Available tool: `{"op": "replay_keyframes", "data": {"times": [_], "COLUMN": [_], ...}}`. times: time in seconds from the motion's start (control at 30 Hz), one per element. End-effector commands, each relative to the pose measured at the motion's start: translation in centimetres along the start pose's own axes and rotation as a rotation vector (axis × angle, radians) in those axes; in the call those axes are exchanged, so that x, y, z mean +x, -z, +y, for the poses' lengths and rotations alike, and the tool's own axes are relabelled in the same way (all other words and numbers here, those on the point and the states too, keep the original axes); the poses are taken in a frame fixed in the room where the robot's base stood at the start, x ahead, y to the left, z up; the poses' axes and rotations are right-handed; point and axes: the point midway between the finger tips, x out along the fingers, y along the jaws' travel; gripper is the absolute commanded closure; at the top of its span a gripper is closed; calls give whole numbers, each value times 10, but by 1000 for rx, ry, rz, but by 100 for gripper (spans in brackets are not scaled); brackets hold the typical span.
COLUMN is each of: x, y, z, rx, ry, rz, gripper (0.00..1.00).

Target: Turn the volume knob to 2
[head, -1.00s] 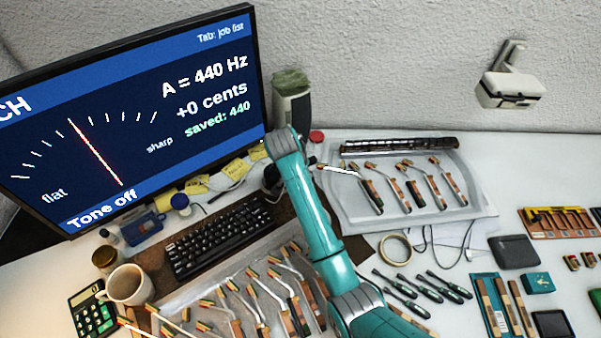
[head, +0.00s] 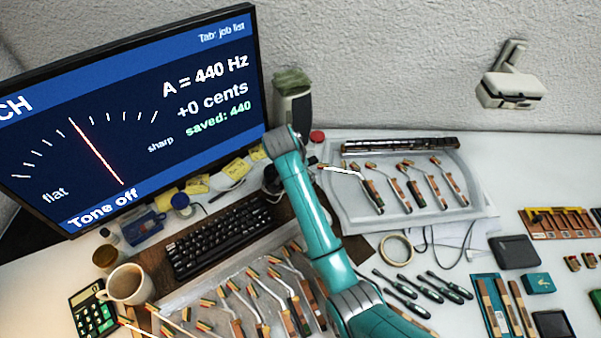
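No volume knob can be made out in the head view. A grey speaker-like box (head: 293,110) with a green cloth-like top stands right of the monitor, its lower part behind my arm. My teal arm reaches up from the bottom right to a grey joint in front of this box. A dark shape (head: 270,179) beside the arm, below the joint, may be my gripper; its fingers cannot be made out. Whether it touches anything cannot be told. The monitor (head: 130,110) shows "A = 440 Hz", "+0 cents", "saved: 440" and "Tone off".
A keyboard (head: 219,237) lies before the monitor, a mug (head: 128,285) and calculator (head: 93,308) to its left. A tray (head: 345,213) of piano parts is right of my arm, with a tape roll (head: 396,249) and several screwdrivers in front. More hammers lie at the bottom.

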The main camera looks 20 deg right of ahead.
Motion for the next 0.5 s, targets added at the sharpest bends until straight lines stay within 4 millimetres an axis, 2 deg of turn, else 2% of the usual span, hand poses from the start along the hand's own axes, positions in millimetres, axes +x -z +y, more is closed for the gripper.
{"op": "replay_keyframes", "data": {"times": [0.27,0.37,0.5], "x": [-8,-21,-49], "y": [1,1,1], "z": [-1,-1,-1], "rx": [1,1,1], "ry": [3,3,4], "rz": [3,3,4], "gripper": [31,31,31]}}
